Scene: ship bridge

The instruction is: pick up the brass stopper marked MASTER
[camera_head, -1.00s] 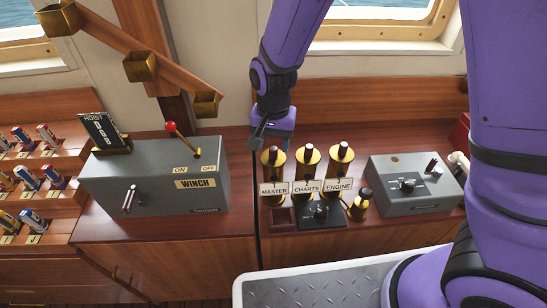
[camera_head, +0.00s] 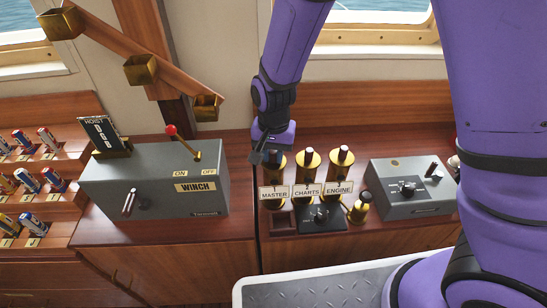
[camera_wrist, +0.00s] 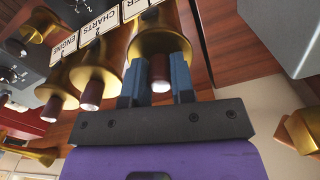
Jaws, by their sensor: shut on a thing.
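The brass stopper marked MASTER (camera_head: 275,163) stands upright at the left end of a row of three. Its white label (camera_head: 273,192) is below its top. My gripper (camera_head: 264,152) is at its top and partly hides it. In the wrist view, the two blue-grey fingers of my gripper (camera_wrist: 158,82) are shut on either side of the dark, white-tipped knob of this stopper (camera_wrist: 160,68), below its brass flare. Only the end of its label shows there. The CHARTS stopper (camera_head: 307,162) and the ENGINE stopper (camera_head: 341,161) stand to the right.
A black dial panel (camera_head: 320,218) and a smaller brass piece (camera_head: 359,208) sit in front of the row. A grey WINCH box (camera_head: 160,185) with a red-knobbed lever stands left. A grey dial box (camera_head: 410,188) stands right. Little free room lies between neighbouring stoppers.

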